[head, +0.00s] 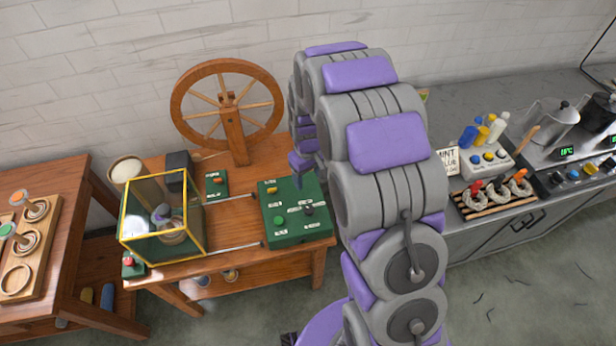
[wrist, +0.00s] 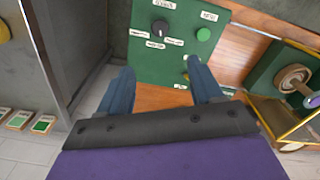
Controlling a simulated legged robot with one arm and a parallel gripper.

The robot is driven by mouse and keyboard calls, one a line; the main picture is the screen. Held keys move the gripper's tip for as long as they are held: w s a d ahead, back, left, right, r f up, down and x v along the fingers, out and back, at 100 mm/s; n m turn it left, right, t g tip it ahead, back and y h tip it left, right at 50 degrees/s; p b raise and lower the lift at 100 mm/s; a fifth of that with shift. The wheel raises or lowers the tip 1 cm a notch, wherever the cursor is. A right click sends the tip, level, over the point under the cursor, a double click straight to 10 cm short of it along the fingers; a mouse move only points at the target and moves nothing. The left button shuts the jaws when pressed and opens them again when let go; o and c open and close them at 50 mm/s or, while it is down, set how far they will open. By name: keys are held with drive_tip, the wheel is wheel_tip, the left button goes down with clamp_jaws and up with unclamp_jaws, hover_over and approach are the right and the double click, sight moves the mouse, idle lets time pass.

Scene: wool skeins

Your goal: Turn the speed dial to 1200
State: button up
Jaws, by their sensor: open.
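The green control box (head: 292,235) stands on the wooden table in the head view. Its dark speed dial (head: 307,209) is on the right part of its top, and a green button (head: 279,219) is to the left. In the wrist view the green panel (wrist: 145,65) shows the dark round dial (wrist: 160,27) with small white labels around it, too small to read. The green button (wrist: 204,34) is to its right. My gripper (wrist: 161,84) is open and empty, its blue-grey fingers apart below the dial in that view. In the head view my arm hides most of it.
A yellow-framed glass case (head: 160,258) stands left of the box on the wooden table (head: 225,268). A spinning wheel (head: 228,103) stands behind. A grey counter (head: 470,225) with bottles and dials is at right. A wooden side table (head: 75,235) is at left.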

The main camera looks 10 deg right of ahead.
sight(309, 209)
drive_tip(key=shift+d, duration=0.1)
drive_tip(key=n+b, duration=0.1)
drive_tip(key=b, duration=0.1)
drive_tip(key=shift+d+b, duration=0.2)
drive_tip(key=shift+b, duration=0.2)
drive_tip(key=shift+s+a+f+n+b, duration=0.1)
drive_tip(key=shift+a+f+n+b, duration=0.05)
drive_tip(key=shift+a+n+b, duration=0.2)
wheel_tip(309, 209, down, 17)
drive_tip(key=b, duration=0.3)
drive_tip(key=shift+d, duration=0.1)
drive_tip(key=c, duration=1.1)
drive_tip(key=shift+o, duration=0.2)
